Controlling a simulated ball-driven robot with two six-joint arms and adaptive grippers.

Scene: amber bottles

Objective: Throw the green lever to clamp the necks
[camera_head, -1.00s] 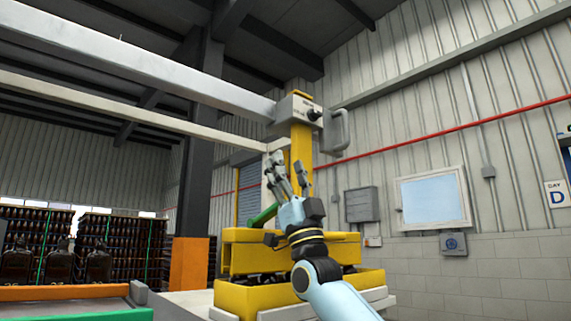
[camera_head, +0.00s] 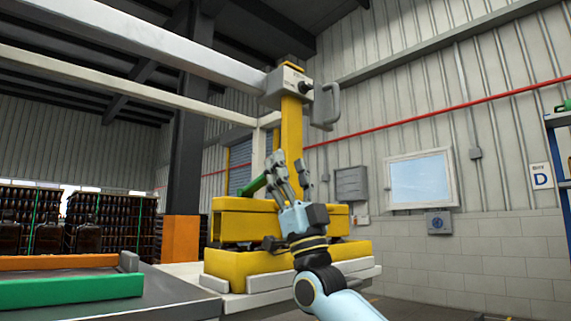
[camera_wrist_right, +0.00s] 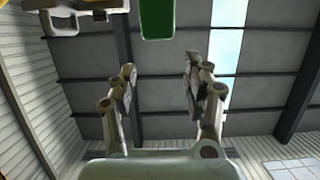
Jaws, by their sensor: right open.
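The green lever (camera_head: 256,184) slants up to the right from the yellow clamp unit (camera_head: 236,228) in the head view. Its upper end meets the outline of my right gripper (camera_head: 289,168), which points upward in front of the unit. The fingers are apart and hold nothing. In the right wrist view a green block, seemingly the lever's end (camera_wrist_right: 157,19), is at the top, beyond the open fingertips of my right gripper (camera_wrist_right: 160,68). A gap shows between them and the green. No bottle necks can be made out in the clamp. My left gripper is out of view.
A yellow post (camera_head: 291,130) rises behind the unit to a grey head with a handle (camera_head: 325,105). A pale beam (camera_head: 150,45) runs left. Orange and green rails (camera_head: 70,290) edge the bench at lower left. Dark bottles (camera_head: 50,238) stand behind.

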